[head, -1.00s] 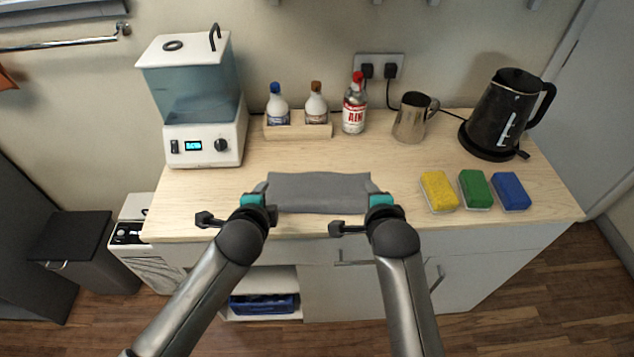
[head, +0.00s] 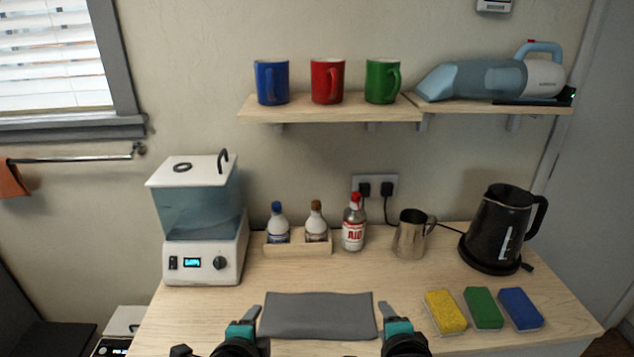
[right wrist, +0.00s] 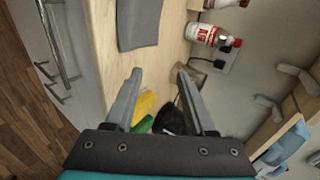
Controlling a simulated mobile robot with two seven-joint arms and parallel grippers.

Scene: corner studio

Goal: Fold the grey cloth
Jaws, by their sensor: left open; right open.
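The grey cloth (head: 318,316) lies flat on the wooden counter as a neat rectangle, wider than it is deep. It also shows in the right wrist view (right wrist: 139,22), partly cut off at the top edge. My left gripper (head: 252,314) is open at the cloth's left side, and nothing shows between its fingers. My right gripper (head: 386,310) is open at the cloth's right side. In the right wrist view its two fingers (right wrist: 160,80) are wide apart and empty, with the cloth beyond them.
On the counter (head: 300,274) stand a water dispenser (head: 203,255), a bottle rack (head: 298,243), a red-capped bottle (head: 353,226), a metal jug (head: 411,238) and a black kettle (head: 498,232). Yellow (head: 445,311), green (head: 483,308) and blue (head: 520,308) sponges lie right of the cloth. A shelf (head: 330,110) holds mugs.

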